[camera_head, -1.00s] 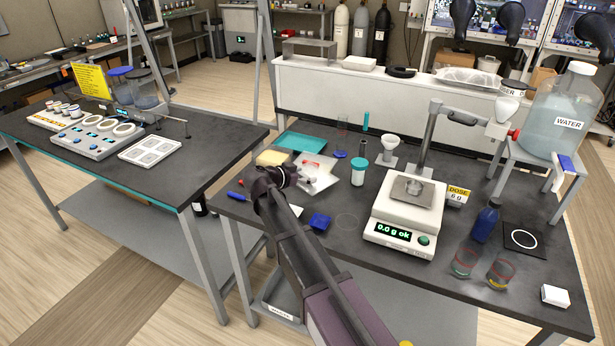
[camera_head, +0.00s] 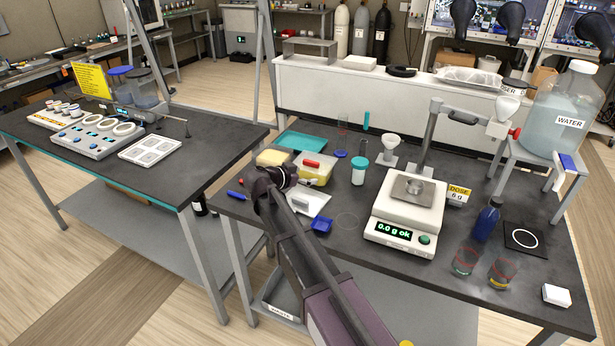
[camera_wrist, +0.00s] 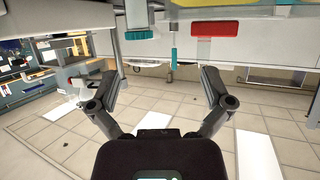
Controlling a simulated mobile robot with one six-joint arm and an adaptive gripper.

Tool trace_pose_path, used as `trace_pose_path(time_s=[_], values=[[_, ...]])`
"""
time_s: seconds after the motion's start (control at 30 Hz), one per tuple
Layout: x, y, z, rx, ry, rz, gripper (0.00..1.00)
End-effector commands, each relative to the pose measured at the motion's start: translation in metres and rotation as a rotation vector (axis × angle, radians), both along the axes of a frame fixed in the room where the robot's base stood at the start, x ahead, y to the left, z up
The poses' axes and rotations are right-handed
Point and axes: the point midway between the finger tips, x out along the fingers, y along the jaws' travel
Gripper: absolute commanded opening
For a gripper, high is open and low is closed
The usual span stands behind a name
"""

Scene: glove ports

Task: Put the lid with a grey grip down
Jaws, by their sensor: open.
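My arm hides part of the lid's left side.
Behind the lid stands a yellowish tub with a red-gripped lid (camera_head: 315,166); the red grip (camera_wrist: 215,29) also shows in the wrist view.

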Motion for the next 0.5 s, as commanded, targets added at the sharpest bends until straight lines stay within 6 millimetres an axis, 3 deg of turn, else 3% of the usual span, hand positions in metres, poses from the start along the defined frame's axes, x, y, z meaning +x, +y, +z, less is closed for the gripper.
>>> trace_pose_path(time_s=[0.13,0.5], values=[[-0.001,0.001,0.008,0.000,0.000,0.000,1.00],[-0.041,0.037,0.031,0.000,0.000,0.002,1.00]])
